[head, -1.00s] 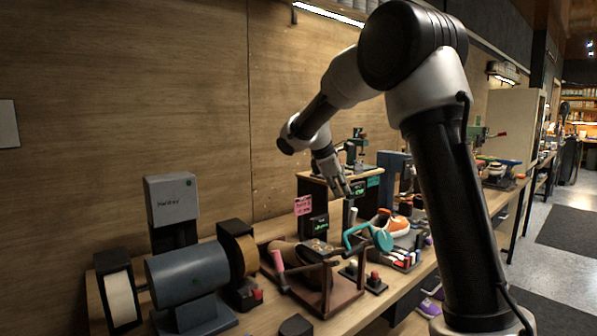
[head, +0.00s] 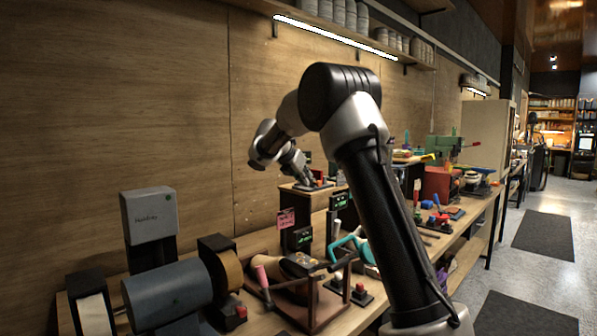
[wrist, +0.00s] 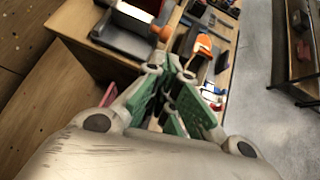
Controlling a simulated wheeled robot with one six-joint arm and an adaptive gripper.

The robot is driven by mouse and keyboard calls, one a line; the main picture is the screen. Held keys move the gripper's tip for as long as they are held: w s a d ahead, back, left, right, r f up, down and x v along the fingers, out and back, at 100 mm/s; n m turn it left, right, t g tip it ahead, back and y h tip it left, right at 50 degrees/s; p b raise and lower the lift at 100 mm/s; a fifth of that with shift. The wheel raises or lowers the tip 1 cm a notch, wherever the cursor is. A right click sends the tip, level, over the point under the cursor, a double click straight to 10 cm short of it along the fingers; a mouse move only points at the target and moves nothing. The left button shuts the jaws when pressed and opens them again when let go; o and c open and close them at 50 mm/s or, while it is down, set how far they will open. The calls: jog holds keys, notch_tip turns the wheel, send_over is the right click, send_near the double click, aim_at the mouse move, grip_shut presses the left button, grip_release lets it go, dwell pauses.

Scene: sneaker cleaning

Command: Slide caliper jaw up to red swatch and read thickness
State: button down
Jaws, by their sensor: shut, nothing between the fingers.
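My gripper (head: 303,178) is over or beside the wooden raised shelf (head: 322,199) at the back of the bench. It also shows in the wrist view (wrist: 169,76), with green-padded fingers drawn together and nothing held. Small red and dark items (head: 318,183) sit on the raised shelf close to the fingertips. I cannot tell whether one is the caliper or the red swatch; neither can be picked out for certain. In the wrist view, a dark-based device (wrist: 125,32) with an orange knob lies beyond the fingertips, apart from them.
A grey motor-like machine (head: 165,292) stands at the front left. A wooden cradle (head: 318,306) holds a shoe form, with a teal clamp (head: 349,246) behind it. A pink note (head: 286,218) stands by the shelf. The wall closes the left.

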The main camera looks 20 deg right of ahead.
aim_at(321, 182)
jog(key=x, duration=0.5)
jog(key=shift+w+d+r, duration=0.2)
jog(key=shift+w+d, duration=0.05)
jog(key=shift+d, duration=0.25)
jog(key=shift+d, duration=0.1)
jog(key=d, duration=0.1)
jog(key=w+d, duration=0.1)
jog(key=d, duration=0.1)
jog(key=shift+w+d, duration=0.2)
jog(key=shift+d, duration=0.1)
jog(key=shift+a, duration=0.1)
